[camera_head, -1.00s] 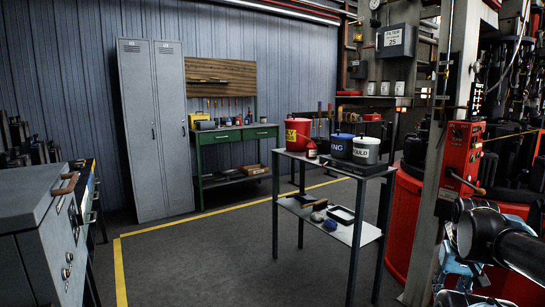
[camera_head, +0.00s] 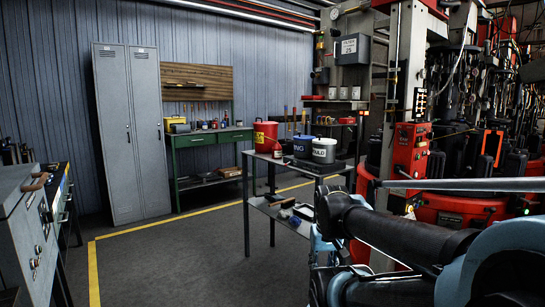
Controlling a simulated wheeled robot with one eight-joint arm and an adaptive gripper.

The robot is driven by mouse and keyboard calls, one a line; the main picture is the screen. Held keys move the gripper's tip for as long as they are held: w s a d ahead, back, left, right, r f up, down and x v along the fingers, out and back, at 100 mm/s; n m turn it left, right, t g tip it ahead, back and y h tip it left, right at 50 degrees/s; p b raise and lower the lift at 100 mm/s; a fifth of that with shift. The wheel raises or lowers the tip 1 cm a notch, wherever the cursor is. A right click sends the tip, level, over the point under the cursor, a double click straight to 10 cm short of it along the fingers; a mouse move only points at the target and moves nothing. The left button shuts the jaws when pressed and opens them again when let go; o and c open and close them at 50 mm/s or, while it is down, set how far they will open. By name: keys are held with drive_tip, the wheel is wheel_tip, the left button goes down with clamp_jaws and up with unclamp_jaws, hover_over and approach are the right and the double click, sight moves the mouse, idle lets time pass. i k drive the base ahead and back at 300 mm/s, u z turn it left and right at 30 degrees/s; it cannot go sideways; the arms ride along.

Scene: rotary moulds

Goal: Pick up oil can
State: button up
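I cannot pick out an oil can with certainty in the head view. A small red can-like item (camera_head: 277,151) stands beside the red bucket (camera_head: 265,136) on the top of the metal stand (camera_head: 258,157); it is too small to identify. My arm spans the lower right of the head view and covers the right part of the stand's lower shelf. I cannot make out my gripper's fingers in this view.
A blue pot (camera_head: 304,147) and a white pot (camera_head: 324,150) stand on the same stand. Behind are grey lockers (camera_head: 130,130) and a green workbench (camera_head: 196,140). A red machine (camera_head: 409,150) stands at right. The floor (camera_head: 170,255) left of the stand is clear.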

sight(277, 149)
drive_tip(key=u, duration=0.05)
drive_tip(key=i, duration=1)
drive_tip(key=z, duration=0.05)
